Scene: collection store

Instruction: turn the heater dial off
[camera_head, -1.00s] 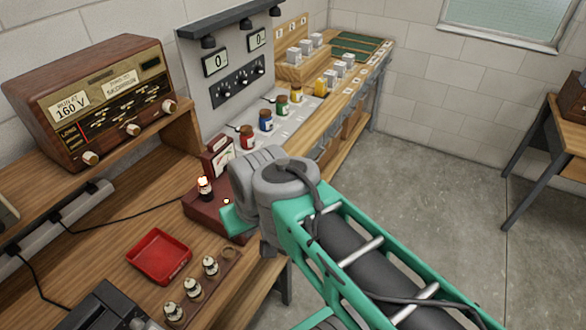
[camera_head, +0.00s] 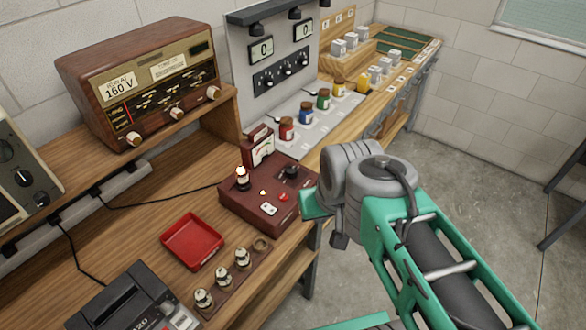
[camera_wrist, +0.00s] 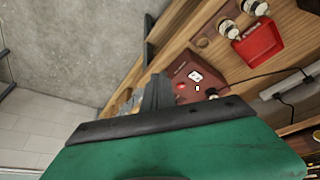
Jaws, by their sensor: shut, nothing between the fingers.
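The dark red tester box (camera_head: 236,208) stands at the bench's right edge, with a needle meter at its back. A black round knob (camera_head: 291,171) sits on its top at the back right; I take it for the heater dial, but its label and setting are too small to read. A glowing valve (camera_head: 242,178) and a small lit lamp (camera_head: 263,193) are on the same top. My gripper (camera_wrist: 155,92) is shut and empty, beside the box in the wrist view. In the head view my grey wrist hides the fingers, right of the box. I see no contact.
A red tray (camera_head: 192,241) and a strip of spare valves (camera_head: 222,276) lie in front of the box. A wooden radio (camera_head: 140,80) stands on the shelf at left. Coloured jars (camera_head: 305,113) stand behind. Open floor (camera_head: 470,215) lies to the right.

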